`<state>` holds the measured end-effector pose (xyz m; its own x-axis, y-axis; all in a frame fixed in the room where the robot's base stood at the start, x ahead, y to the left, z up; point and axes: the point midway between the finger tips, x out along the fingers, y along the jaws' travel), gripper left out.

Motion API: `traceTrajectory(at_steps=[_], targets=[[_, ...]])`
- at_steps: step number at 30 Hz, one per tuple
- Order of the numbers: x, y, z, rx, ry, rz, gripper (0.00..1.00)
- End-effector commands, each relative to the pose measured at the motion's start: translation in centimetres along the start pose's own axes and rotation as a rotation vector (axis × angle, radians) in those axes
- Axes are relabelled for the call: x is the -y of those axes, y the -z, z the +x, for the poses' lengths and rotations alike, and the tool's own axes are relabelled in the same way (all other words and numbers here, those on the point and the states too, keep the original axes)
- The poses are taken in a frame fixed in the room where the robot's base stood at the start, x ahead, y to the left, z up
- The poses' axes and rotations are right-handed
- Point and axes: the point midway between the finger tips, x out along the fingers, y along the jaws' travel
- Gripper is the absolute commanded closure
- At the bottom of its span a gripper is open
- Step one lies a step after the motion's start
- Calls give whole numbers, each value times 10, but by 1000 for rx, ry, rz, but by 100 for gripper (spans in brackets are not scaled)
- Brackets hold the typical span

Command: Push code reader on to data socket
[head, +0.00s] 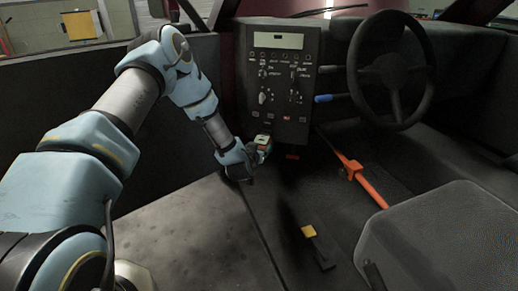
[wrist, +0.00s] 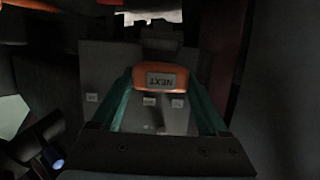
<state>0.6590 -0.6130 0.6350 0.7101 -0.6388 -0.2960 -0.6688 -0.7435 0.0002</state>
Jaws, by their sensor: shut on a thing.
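The code reader (wrist: 160,79) is an orange block with a grey screen that reads NEXT upside down in the wrist view. My gripper (wrist: 157,92) is shut on it, with a green finger on each side. In the head view the gripper (head: 262,152) is at the lower left of the black console, and the small reader shows at its tip. A dark block stands just beyond the reader in the wrist view; I cannot tell whether it is the data socket or whether the reader touches it.
The black console (head: 280,75) with switches stands close to my gripper. A small red part (head: 292,156) sits under it. To the right are a blue handle (head: 323,98), an orange lever (head: 352,170) and a steering wheel (head: 390,68). A yellow-topped pedal-like piece (head: 309,231) is on the floor.

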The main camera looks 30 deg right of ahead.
Motion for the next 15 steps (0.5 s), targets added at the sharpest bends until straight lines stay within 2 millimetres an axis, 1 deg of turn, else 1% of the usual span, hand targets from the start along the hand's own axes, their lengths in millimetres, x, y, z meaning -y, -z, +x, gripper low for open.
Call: traceTrajectory(at_steps=[15], targets=[[0, 2, 7, -3, 1, 1, 81]])
